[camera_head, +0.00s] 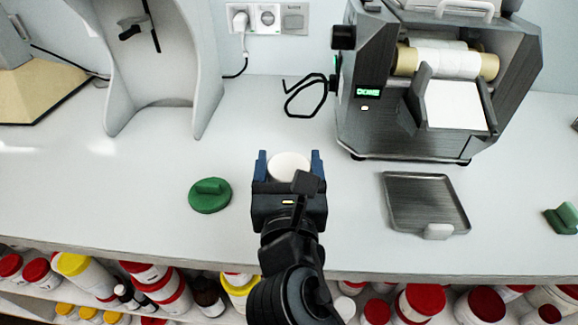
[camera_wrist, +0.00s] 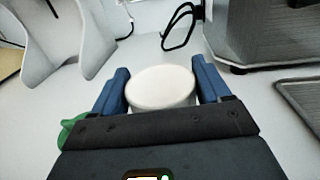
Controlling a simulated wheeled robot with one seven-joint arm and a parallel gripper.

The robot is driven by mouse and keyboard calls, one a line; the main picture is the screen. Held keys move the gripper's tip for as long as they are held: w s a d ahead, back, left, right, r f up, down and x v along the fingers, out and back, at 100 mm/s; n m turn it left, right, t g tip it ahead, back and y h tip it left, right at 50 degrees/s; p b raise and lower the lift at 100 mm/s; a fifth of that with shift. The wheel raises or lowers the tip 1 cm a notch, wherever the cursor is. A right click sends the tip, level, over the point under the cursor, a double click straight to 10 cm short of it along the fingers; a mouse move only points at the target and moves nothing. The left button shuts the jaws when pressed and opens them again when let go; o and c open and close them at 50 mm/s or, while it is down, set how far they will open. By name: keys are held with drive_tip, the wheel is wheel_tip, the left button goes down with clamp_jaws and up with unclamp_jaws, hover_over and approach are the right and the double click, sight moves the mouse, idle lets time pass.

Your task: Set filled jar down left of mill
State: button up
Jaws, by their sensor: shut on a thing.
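The mill (camera_head: 437,84) is a dark grey machine with white rollers and a lit green display, at the back right of the counter. My gripper (camera_head: 290,168) is left of the mill and in front of it, with its blue fingers shut on a white jar (camera_head: 289,165). In the wrist view the jar (camera_wrist: 160,88) stands between the two fingers, its round white top facing up. The gripper body hides its lower part, so I cannot tell whether it touches the counter.
A green disc with a handle (camera_head: 210,195) lies left of my gripper. A metal tray (camera_head: 425,203) lies in front of the mill. A tall grey stand (camera_head: 165,70) is at back left. Clear counter surrounds the jar.

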drive_tip(key=shift+f, duration=0.15)
drive_tip(key=o, duration=1)
drive_tip(key=shift+s+r, duration=0.1)
drive_tip(key=shift+r, duration=0.1)
drive_tip(key=s, duration=1.2)
drive_tip(key=shift+d+b, duration=0.3)
drive_tip(key=shift+b, duration=0.1)
